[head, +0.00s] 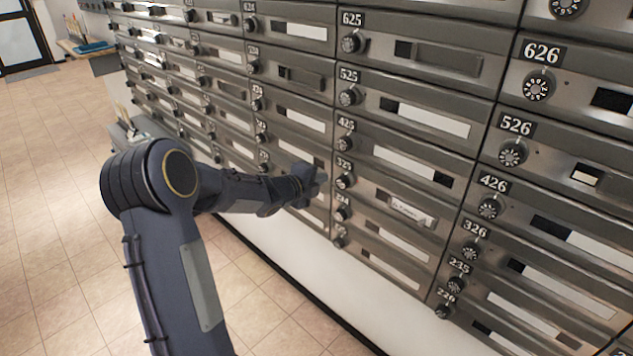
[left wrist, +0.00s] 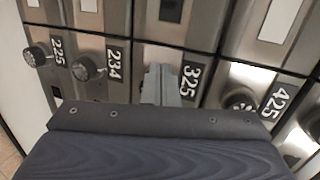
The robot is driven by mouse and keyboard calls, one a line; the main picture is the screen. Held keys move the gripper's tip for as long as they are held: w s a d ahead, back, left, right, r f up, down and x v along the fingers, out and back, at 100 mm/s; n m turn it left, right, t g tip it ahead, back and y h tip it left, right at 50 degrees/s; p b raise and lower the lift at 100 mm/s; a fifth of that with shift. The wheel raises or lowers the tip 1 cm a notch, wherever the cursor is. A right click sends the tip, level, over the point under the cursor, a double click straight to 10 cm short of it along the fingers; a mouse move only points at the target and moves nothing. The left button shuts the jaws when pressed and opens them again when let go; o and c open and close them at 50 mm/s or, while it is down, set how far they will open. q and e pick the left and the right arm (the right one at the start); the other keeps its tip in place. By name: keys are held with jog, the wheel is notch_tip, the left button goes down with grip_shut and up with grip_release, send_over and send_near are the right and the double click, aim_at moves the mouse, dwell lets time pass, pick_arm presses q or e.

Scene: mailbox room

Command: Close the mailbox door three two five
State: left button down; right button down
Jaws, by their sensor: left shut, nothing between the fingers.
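The mailbox door 325 (head: 392,202) is in the lower part of the middle column in the head view. My left gripper (head: 313,180) is shut and empty, just left of the 325 dial (head: 344,181) in the head view. In the left wrist view, its grey fingertips (left wrist: 161,86) are right by the 325 plate and cover its dial. I cannot tell whether they touch the door. My right gripper is not in view.
Door 425 (head: 405,160) is above and door 234 (head: 396,237) below, both flush. Dials stick out along the columns. A white wall base (head: 290,232) runs under the mailboxes. The tiled floor (head: 50,200) at left is open. A counter (head: 88,46) stands at the back.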

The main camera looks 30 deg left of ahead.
pick_arm(q)
jog(key=a+p+v, duration=0.1)
jog(key=v, duration=0.9)
jog(key=s+d+r+n+g+y+p, duration=0.25)
jog(key=s+r+n+y+p, duration=0.2)
jog(key=r+n, duration=0.5)
jog(key=s+d+r+n+g+h+p, duration=0.1)
jog(key=s+d+n+g+h+p, duration=0.2)
jog(key=s+d, duration=0.7)
jog(key=s+d+r+n+g+h+p, duration=0.1)
jog(key=s+d+n+g+h+p, duration=0.2)
jog(key=s+d+n, duration=0.5)
jog(key=s+d+h+p, duration=0.1)
jog(key=s, duration=0.4)
jog(key=shift+s+d, duration=0.2)
jog(key=shift+d, duration=0.2)
jog(key=shift+g, duration=0.25)
